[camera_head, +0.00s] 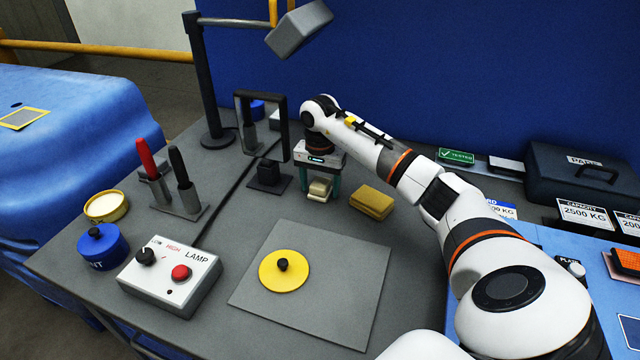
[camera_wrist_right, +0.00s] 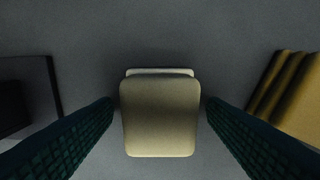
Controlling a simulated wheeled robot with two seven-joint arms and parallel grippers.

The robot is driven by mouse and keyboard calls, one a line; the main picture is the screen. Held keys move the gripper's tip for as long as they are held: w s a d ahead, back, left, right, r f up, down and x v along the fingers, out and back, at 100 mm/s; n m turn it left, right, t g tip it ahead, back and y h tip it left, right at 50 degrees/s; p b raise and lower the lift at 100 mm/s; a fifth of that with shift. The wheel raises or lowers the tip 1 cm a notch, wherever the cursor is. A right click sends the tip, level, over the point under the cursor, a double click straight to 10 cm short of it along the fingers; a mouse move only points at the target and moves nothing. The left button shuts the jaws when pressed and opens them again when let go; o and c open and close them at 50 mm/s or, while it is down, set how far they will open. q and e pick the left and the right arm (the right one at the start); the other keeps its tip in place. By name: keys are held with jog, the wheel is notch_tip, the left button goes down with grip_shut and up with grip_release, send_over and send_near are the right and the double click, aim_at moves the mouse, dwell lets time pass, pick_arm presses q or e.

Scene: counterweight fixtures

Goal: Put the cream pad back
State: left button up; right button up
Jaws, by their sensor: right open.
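The cream pad (camera_head: 319,188) is a small block on the grey table, between the fingers of my right gripper (camera_head: 319,187). In the right wrist view the cream pad (camera_wrist_right: 160,118) sits centred between the two dark green fingers, with a narrow gap on each side. A paler edge shows at its far end. My right gripper is open, pointing down, with its fingers on either side of the pad. My left gripper is not in view.
A yellow-brown block (camera_head: 371,203) lies just right of the pad. A dark frame fixture (camera_head: 287,130) stands to the left. A grey plate with a yellow disc (camera_head: 284,270) lies in front. A lamp control box (camera_head: 170,277) and a blue pot (camera_head: 102,247) stand at the left.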

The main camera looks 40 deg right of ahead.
aim_at(320, 183)
notch_tip(320, 183, up, 12)
jog(key=b, duration=0.1)
dwell(0.7)
